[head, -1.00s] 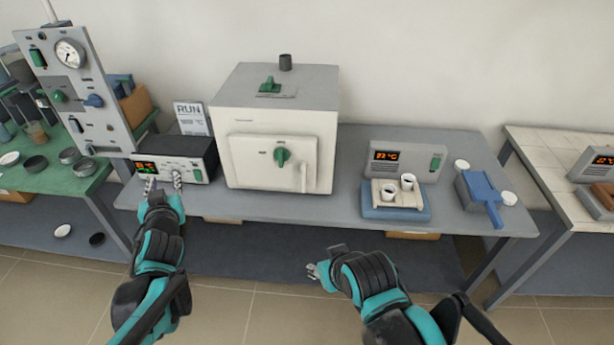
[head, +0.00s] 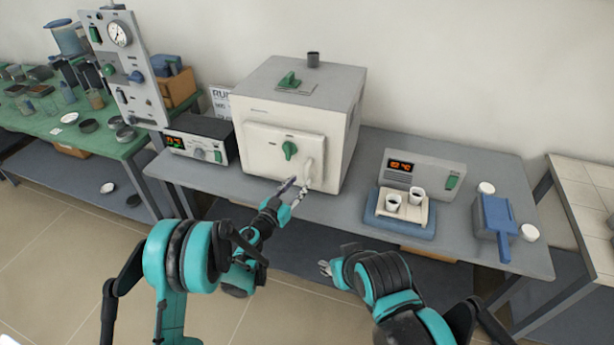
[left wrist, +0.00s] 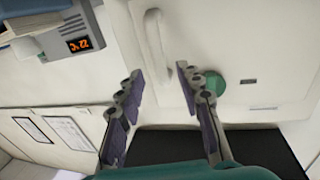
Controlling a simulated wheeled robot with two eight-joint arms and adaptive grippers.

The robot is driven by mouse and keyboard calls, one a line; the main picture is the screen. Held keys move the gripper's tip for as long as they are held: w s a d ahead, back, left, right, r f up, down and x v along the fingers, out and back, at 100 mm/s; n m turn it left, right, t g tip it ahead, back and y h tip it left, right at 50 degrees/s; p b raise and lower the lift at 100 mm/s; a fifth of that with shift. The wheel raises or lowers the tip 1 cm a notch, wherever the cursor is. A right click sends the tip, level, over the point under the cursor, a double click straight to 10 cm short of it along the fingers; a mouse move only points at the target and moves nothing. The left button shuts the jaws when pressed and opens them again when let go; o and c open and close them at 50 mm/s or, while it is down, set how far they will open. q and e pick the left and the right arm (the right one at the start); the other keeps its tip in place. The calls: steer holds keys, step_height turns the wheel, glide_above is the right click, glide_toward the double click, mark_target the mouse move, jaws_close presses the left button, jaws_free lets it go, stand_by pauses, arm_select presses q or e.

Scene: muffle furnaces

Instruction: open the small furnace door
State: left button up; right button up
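The small furnace (head: 300,118) is a white box with a grey top on the grey table. Its front door (head: 270,150) is shut and carries a green knob (head: 290,150) and a pale vertical handle (head: 308,172) at its lower right. My left gripper (head: 295,187) is just in front of the handle. In the left wrist view my left gripper (left wrist: 160,75) is open and empty, and the handle (left wrist: 157,45) lies ahead, roughly in line with the gap between the fingers. My right gripper (head: 325,268) is low in front of the table; its finger opening is unclear.
A control box (head: 198,138) with a display stands left of the furnace. To the right are a grey display unit (head: 424,172), a blue tray (head: 380,212) with two white cups and a blue pan-like piece (head: 495,215). A gauge panel (head: 125,70) rises at left.

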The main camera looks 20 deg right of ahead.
mark_target(305, 176)
arm_select(q)
steer(key=b+x, duration=0.1)
steer(key=x, duration=0.4)
steer(key=shift+w+d, duration=0.2)
steer(key=shift+d, duration=0.1)
jaws_close()
